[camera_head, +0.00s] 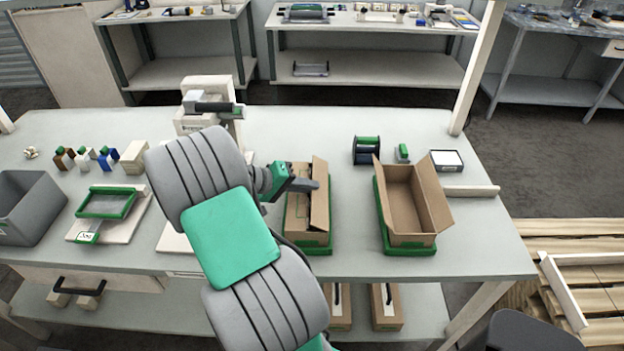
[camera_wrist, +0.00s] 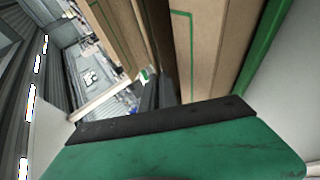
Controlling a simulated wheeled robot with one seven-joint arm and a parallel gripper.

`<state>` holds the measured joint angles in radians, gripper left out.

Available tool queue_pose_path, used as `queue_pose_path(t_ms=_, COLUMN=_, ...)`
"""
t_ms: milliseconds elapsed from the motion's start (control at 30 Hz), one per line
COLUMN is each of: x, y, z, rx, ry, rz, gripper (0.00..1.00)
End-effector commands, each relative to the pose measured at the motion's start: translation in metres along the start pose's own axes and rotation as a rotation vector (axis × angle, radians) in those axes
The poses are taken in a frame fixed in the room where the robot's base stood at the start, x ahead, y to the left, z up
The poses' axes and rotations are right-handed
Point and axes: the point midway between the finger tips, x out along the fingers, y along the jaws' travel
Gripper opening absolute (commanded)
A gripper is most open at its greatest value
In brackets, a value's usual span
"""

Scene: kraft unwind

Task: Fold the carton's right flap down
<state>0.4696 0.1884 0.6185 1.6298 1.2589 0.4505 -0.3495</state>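The carton (camera_head: 308,234) is a brown box on a green-edged base at the middle of the bench. Its right flap (camera_head: 320,205) stands up, leaning a little inward; the left side of the top looks covered by a flatter panel. My gripper (camera_head: 306,185) is over the carton's top, its dark fingers reaching across the right flap near its upper part. In the wrist view the fingers (camera_wrist: 158,92) are close together beside brown cardboard (camera_wrist: 200,60), with nothing visible between them. Whether they touch the flap I cannot tell.
A second open carton (camera_head: 408,239) stands to the right on a green base. Behind are a tape roll holder (camera_head: 366,150) and a small green-topped item (camera_head: 402,153). A grey bin (camera_head: 28,205) and green-framed tray (camera_head: 107,203) stand left.

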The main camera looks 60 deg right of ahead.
Motion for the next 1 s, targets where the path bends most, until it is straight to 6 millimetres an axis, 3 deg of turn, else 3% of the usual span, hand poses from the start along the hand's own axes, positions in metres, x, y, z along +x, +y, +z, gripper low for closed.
queue_pose_path(t_ms=400, x=0.0008, y=-0.0108, z=0.0001, rx=-0.063, ry=0.0, rz=0.154, gripper=0.0)
queue_pose_path(t_ms=867, x=0.0012, y=-0.0114, z=0.0001, rx=-0.068, ry=-0.001, rz=0.166, gripper=0.0)
queue_pose_path(t_ms=1000, x=0.0012, y=-0.0114, z=0.0002, rx=-0.068, ry=-0.001, rz=0.166, gripper=0.13)
